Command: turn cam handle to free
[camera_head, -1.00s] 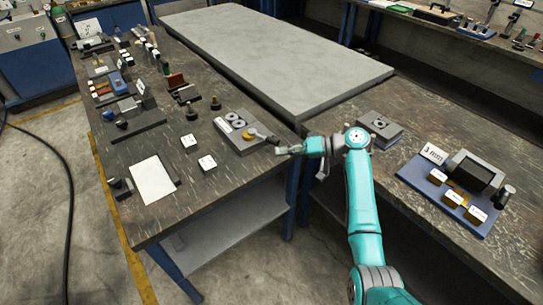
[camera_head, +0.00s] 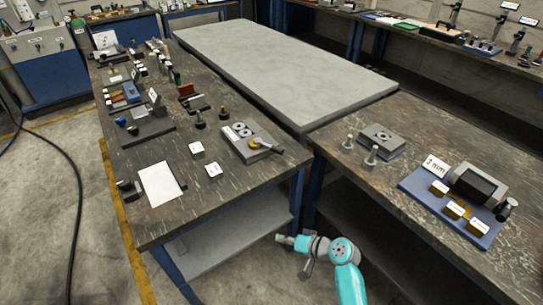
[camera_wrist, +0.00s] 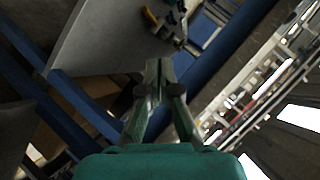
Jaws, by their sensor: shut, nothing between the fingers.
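The cam handle (camera_head: 268,147) is a dark-tipped lever with a yellow-orange hub. It sits on a grey fixture plate (camera_head: 240,152) near the front right corner of the left table, and its dark end points right, toward the table edge. Two round rings lie on the same plate, behind the hub. My gripper (camera_head: 281,239) is below tabletop height in front of the table, well apart from the handle. In the wrist view my gripper (camera_wrist: 158,66) has its fingers together, with nothing held between them.
The left table (camera_head: 215,200) carries a white sheet, small labelled blocks and several fixtures. The right table (camera_head: 410,190) holds two metal pins (camera_head: 371,156), a grey block and a blue tray (camera_head: 428,202). A gap separates the tables near my arm.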

